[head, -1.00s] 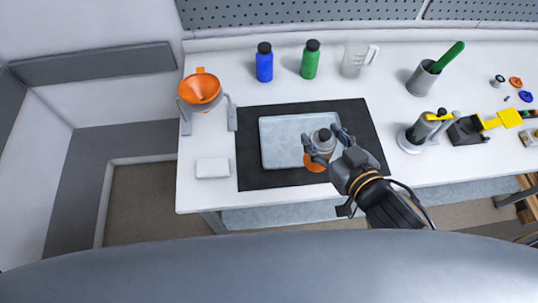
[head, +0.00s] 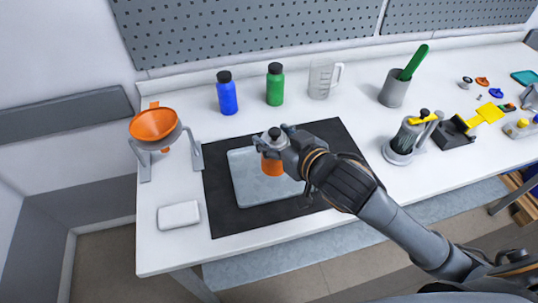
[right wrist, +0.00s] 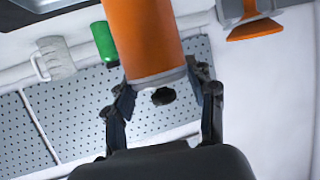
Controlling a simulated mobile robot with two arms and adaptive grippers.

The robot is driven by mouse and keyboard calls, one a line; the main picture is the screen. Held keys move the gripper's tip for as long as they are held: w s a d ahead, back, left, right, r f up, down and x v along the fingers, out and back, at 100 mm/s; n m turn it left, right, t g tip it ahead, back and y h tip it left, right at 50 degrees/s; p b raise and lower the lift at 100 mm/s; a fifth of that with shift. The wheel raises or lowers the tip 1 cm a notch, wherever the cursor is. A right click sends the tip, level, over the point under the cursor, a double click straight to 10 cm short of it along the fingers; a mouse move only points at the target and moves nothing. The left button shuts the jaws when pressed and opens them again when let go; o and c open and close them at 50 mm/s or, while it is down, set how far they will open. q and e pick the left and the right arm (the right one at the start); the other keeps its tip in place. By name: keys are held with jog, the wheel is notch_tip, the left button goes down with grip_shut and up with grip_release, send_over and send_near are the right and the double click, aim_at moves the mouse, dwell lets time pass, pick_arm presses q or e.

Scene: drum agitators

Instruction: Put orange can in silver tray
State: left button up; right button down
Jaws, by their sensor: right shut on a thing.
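The orange can (head: 272,167) has a grey top with a dark cap and stands roughly upright over the silver tray (head: 245,191). My right gripper (head: 270,142) is shut around the can's grey top, reaching in from the right. I cannot tell whether the can's base touches the tray. In the right wrist view the can (right wrist: 143,38) appears upside down, with its grey end between the fingers of my right gripper (right wrist: 162,88). The tray is flat and empty, partly hidden by the can and gripper. My left gripper is not in view.
The tray lies on a black mat (head: 224,222). An orange funnel (head: 152,124) on a grey stand is at left, with a white block (head: 178,215) in front. A blue bottle (head: 227,97), green bottle (head: 274,88) and clear jug (head: 321,80) stand behind.

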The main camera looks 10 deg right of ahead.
jog(key=shift+w+a+f, duration=0.15)
jog(key=shift+w+f, duration=0.85)
jog(key=shift+w, duration=0.05)
jog(key=shift+w+a+f, duration=0.1)
jog(key=shift+w+f, duration=0.25)
jog(key=shift+f, duration=0.1)
notch_tip(320, 180, down, 3)
jog(key=shift+w+r, duration=0.15)
jog(key=shift+r, duration=0.05)
jog(key=shift+f, duration=0.45)
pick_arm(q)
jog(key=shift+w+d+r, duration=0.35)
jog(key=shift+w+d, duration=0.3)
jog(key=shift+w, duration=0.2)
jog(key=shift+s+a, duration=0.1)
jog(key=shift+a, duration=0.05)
pick_arm(e)
jog(key=shift+c, duration=2.3)
grip_release()
jog(key=shift+f, duration=0.15)
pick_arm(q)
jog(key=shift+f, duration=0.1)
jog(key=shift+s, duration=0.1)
